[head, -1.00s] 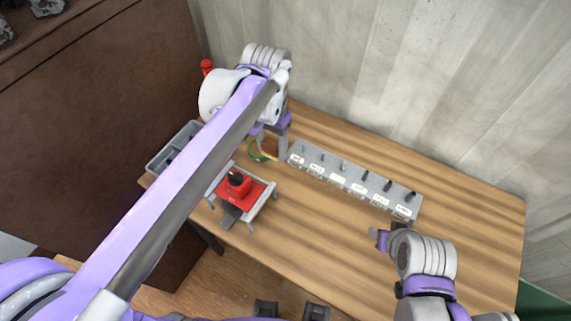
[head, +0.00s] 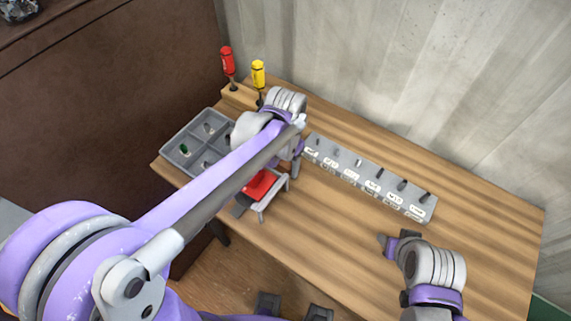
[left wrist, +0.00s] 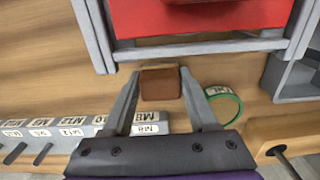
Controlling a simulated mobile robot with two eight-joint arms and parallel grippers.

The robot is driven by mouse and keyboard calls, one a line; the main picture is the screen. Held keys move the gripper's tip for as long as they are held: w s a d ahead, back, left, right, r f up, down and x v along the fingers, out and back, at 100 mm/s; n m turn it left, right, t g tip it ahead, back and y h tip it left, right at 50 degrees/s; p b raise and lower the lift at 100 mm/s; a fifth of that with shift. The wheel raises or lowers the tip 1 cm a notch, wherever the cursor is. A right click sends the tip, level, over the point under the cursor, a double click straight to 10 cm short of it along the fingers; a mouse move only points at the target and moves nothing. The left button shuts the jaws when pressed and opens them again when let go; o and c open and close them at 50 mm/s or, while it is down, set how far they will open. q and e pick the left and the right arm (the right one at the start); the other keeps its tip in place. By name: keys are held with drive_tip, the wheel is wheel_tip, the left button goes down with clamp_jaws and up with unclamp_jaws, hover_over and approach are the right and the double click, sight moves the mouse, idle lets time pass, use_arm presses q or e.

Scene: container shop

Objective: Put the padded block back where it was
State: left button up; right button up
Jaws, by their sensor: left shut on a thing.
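In the left wrist view a small brown block (left wrist: 160,84), which I take to be the padded block, sits between the fingertips of my left gripper (left wrist: 161,88). The gripper is shut on it. The block is just beside the grey frame (left wrist: 198,49) that carries a red piece (left wrist: 205,18). In the head view my left gripper (head: 297,168) is at the right end of this frame, and the block is hidden there. My right gripper (head: 397,242) is over the table's right part, away from the block; its finger gap is unclear.
A grey rack (head: 368,180) with labelled slots and upright pins stands behind the frame. A compartment tray (head: 186,169) lies at left. Red (head: 227,60) and yellow (head: 258,73) screwdrivers stand at the back. A green ring (left wrist: 238,104) lies near the frame.

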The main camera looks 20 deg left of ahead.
sight(286, 164)
use_arm(q)
drive_tip(key=shift+f, duration=0.15)
drive_tip(key=o, duration=1.2)
wheel_tip(286, 164, up, 12)
drive_tip(key=shift+r+p, duration=0.2)
drive_tip(key=shift+p, duration=0.15)
